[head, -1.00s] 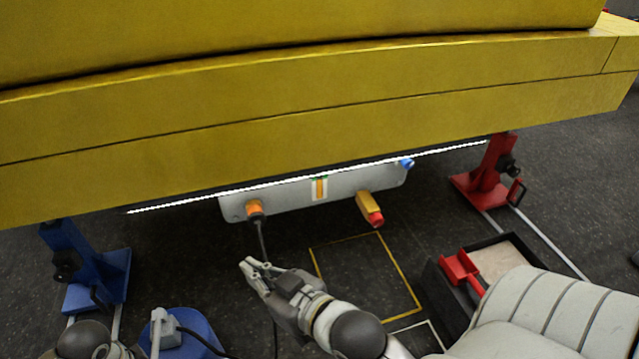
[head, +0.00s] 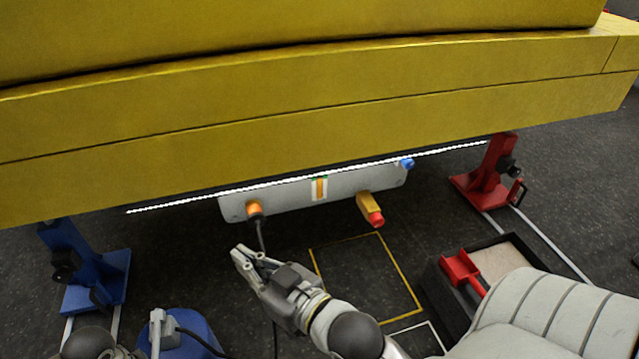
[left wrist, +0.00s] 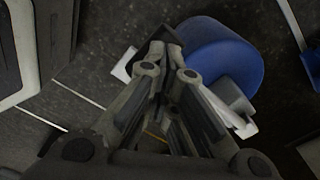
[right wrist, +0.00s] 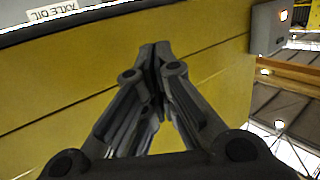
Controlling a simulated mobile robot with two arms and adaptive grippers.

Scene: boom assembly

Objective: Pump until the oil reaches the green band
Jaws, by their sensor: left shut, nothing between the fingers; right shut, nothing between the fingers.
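A sight gauge (head: 319,189) with an orange oil column and a green mark near its top is on a grey panel (head: 285,197) under the yellow boom. The exact oil level is too small to tell. A blue drum (head: 190,336) with a grey upright part (head: 160,330) stands at lower left; it also shows in the left wrist view (left wrist: 215,60). My left gripper (left wrist: 165,65) is shut and empty, over the drum's side in that view.
A yellow boom (head: 330,90) spans overhead. A blue stand (head: 90,270) is at left and a red stand (head: 490,175) at right. A yellow valve with a red tip (head: 370,209) hangs from the panel. A dark tray (head: 500,262) holds a red tool (head: 462,269).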

